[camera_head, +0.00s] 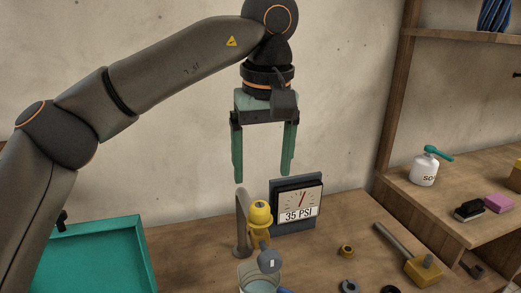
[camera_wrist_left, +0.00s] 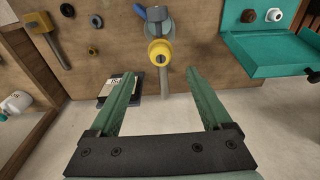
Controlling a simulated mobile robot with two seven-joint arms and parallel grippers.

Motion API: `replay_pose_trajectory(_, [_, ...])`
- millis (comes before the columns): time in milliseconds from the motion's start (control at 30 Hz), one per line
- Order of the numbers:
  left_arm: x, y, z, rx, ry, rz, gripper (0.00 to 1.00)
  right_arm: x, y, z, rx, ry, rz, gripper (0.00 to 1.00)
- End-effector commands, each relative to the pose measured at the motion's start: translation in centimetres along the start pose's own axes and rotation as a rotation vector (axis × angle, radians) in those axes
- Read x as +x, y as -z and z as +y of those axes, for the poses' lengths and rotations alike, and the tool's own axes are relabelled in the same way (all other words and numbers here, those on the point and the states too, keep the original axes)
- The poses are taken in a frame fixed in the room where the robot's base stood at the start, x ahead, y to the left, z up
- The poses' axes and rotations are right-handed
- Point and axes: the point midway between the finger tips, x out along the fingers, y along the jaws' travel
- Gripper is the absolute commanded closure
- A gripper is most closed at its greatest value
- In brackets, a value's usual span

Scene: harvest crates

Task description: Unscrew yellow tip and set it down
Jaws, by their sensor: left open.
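The yellow tip (camera_head: 260,211) sits on a grey upright post (camera_head: 241,222) with a bent top, above the wooden bench. In the left wrist view the yellow tip (camera_wrist_left: 160,54) shows a dark hole at its centre. My left gripper (camera_head: 262,174) hangs fingers down, above the tip and apart from it. Its two green fingers are spread wide with nothing between them. In the left wrist view the left gripper (camera_wrist_left: 164,75) has the tip just beyond and between its fingertips. My right gripper is not in view.
A gauge reading 35 PSI (camera_head: 297,205) stands right behind the tip. A clear cup (camera_head: 260,278) is in front of the post. A teal tray (camera_head: 95,260) is at left. A small yellow ring (camera_head: 346,251), a yellow-headed mallet (camera_head: 424,269) and dark rings (camera_head: 348,286) lie at right.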

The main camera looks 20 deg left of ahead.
Motion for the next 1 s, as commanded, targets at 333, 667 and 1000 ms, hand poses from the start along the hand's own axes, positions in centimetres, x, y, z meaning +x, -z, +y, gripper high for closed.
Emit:
replay_pose_trajectory(333, [6.5,0.0,-0.1,-0.002,0.001,-0.001,0.18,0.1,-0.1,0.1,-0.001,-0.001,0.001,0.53])
replay_pose_trajectory(667, [8.8,0.0,0.0,-0.004,-0.002,0.001,0.18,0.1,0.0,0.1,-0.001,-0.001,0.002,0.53])
replay_pose_trajectory(1000, [8.8,0.0,0.0,-0.003,-0.002,0.001,0.29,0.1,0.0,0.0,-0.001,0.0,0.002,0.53])
